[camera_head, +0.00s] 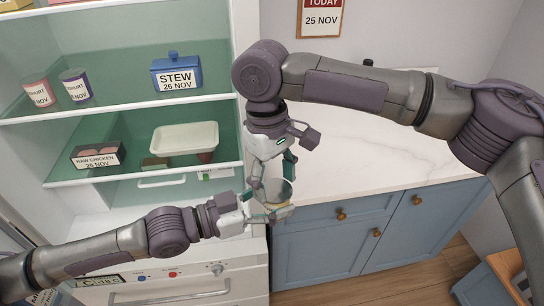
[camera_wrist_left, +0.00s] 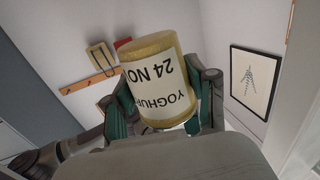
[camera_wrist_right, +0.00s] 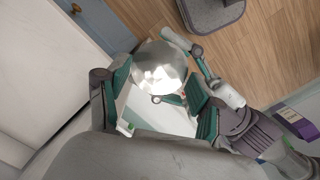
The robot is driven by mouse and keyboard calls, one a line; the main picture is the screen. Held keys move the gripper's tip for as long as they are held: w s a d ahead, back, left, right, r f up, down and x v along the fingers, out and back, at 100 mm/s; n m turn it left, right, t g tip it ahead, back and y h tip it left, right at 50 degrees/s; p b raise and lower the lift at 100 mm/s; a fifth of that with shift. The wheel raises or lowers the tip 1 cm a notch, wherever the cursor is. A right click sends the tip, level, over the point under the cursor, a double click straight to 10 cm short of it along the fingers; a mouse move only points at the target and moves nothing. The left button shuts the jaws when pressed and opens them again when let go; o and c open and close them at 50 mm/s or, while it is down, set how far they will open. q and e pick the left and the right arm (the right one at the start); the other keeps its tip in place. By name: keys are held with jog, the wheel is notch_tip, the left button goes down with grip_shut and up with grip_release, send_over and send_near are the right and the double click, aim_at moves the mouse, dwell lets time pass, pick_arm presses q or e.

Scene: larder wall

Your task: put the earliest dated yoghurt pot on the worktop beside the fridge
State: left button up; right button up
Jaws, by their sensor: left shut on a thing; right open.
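My left gripper (camera_head: 274,212) is shut on a yellow-rimmed yoghurt pot (camera_head: 279,191), in front of the worktop's left end. In the left wrist view the pot (camera_wrist_left: 158,85) shows a cream label reading YOGHURT 24 NOV. My right gripper (camera_head: 275,180) is open, pointing down over the pot with its fingers around its upper part; contact cannot be told. The right wrist view shows the shiny lid (camera_wrist_right: 158,67) between those fingers. A pink yoghurt pot (camera_head: 38,92) and a purple one (camera_head: 75,86) stand on the fridge shelf, dates too small to read surely. The worktop (camera_head: 365,160) is pale marble.
The fridge (camera_head: 150,107) is open at left, with a blue pot labelled STEW 26 NOV (camera_head: 177,74), a tray labelled RAW CHICKEN 26 NOV (camera_head: 97,155) and a white tray (camera_head: 184,139). A wall calendar (camera_head: 321,18) reads TODAY 25 NOV. The visible worktop is largely clear beneath my right arm.

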aim_at(275, 190)
jog(key=shift+s+d+f, duration=0.1)
jog(key=shift+f, duration=1)
jog(key=shift+s+d+f, duration=0.1)
jog(key=shift+f, duration=0.95)
jog(key=c, duration=0.8)
pick_arm(q)
jog(key=o, duration=1.3)
pick_arm(e)
jog(key=shift+c, duration=0.5)
pick_arm(q)
jog(key=shift+s+f, duration=0.1)
jog(key=shift+s, duration=0.05)
